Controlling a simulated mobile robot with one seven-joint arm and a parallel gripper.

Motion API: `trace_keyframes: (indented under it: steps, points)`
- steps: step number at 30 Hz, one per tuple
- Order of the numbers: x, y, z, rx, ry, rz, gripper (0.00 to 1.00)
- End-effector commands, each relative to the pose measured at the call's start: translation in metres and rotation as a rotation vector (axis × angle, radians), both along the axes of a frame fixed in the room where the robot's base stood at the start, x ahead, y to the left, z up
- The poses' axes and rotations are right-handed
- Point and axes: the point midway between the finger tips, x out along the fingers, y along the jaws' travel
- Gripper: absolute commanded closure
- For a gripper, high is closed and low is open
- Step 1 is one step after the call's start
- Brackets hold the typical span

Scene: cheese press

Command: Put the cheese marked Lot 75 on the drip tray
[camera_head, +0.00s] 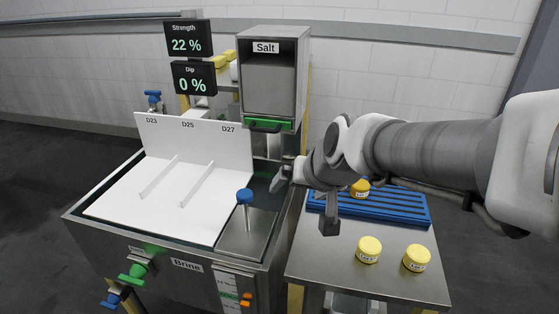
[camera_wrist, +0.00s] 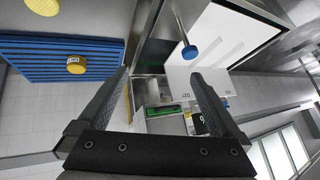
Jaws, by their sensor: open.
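Two yellow cheeses with small white labels, a left one (camera_head: 368,249) and a right one (camera_head: 416,258), stand on the steel table in the head view. A third yellow cheese (camera_head: 360,188) sits on the blue slatted drip tray (camera_head: 412,208); it also shows in the wrist view (camera_wrist: 76,65). Part of another cheese (camera_wrist: 43,5) shows at the top of the wrist view. The lot numbers are too small to read, so I cannot tell which is Lot 75. My gripper (camera_head: 283,178) is open and empty, left of the tray, near the brine tank's edge; its fingers also show in the wrist view (camera_wrist: 158,76).
The brine tank (camera_head: 75,213) with a white divided insert (camera_head: 150,190) and a blue-knobbed lid (camera_head: 244,196) stands at left. A salt dispenser (camera_head: 272,80) rises behind it. Displays read Strength 22 % (camera_head: 187,40) and Dip 0 % (camera_head: 194,78). The steel table's front (camera_head: 330,270) has free room.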

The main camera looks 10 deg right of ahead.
Motion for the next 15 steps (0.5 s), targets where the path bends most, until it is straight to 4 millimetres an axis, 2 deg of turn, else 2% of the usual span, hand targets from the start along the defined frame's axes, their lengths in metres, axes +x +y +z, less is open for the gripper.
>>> trace_keyframes:
  steps: [1, 3, 9, 12, 15]
  points:
    - [-0.019, 0.002, 0.006, -0.019, 0.012, 0.031, 0.0]
    - [-0.043, 0.005, 0.011, -0.053, 0.038, 0.071, 0.0]
    - [-0.106, 0.001, 0.017, -0.162, 0.109, 0.143, 0.0]
    - [-0.126, -0.002, 0.017, -0.204, 0.133, 0.157, 0.0]
    - [-0.137, -0.005, 0.016, -0.228, 0.15, 0.162, 0.0]
